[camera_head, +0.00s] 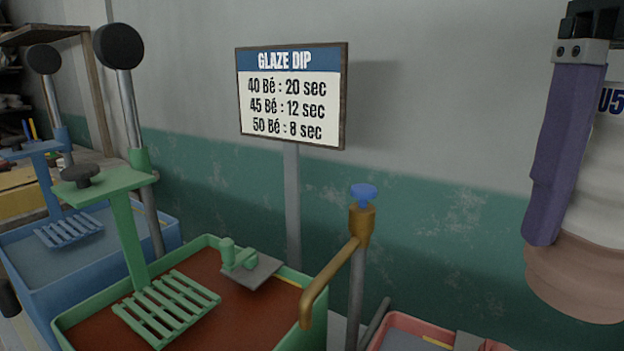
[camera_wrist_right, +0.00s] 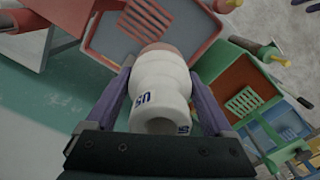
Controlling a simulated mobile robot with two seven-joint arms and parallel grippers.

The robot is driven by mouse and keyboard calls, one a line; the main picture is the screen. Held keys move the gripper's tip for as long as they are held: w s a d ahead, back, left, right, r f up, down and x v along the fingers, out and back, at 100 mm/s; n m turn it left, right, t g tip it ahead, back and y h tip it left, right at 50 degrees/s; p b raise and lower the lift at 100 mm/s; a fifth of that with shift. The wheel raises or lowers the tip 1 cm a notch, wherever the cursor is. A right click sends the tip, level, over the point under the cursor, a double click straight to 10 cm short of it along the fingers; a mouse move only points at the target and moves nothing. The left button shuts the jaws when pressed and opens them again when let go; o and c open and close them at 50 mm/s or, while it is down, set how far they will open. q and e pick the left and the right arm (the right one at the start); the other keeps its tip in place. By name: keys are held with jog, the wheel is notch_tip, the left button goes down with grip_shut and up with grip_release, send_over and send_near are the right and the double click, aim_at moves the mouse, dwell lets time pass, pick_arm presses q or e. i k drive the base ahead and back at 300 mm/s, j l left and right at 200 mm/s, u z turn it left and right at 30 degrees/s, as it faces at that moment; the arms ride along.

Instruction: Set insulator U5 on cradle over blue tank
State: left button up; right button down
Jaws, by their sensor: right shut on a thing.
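Insulator U5 (camera_head: 595,215) is white with a pinkish-brown end and a dark blue "U5" label. It is at the right edge of the head view, partly cut off, and in the middle of the right wrist view (camera_wrist_right: 160,95). My right gripper (camera_wrist_right: 160,75) is shut on it, with purple fingers along its two sides, and holds it in the air. The blue tank (camera_head: 130,248) stands at the far left. Its blue slatted cradle (camera_head: 68,230) is empty and hangs from a blue post. My left gripper is not in view.
A green tank (camera_head: 75,327) with brown glaze and an empty green cradle (camera_head: 165,308) stands between. A brass tap (camera_head: 330,280) rises beside it. A pink-red tank (camera_head: 400,322) is at the bottom right. Tall black-knobbed levers (camera_head: 118,46) and a dip sign (camera_head: 291,95) stand up behind.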

aim_at(68, 228)
jog(key=i+j, duration=0.2)
jog(key=j, duration=0.35)
jog(key=i+j, duration=0.2)
jog(key=j, duration=0.4)
jog(key=i+j, duration=0.25)
jog(key=j, duration=0.3)
jog(key=i+j, duration=0.2)
jog(key=j, duration=0.35)
jog(key=i+j, duration=0.2)
jog(key=j, duration=0.35)
jog(key=i+j, duration=0.2)
jog(key=j, duration=0.4)
jog(key=i+j, duration=0.2)
jog(key=j, duration=0.35)
jog(key=i+j, duration=0.25)
jog(key=j, duration=0.3)
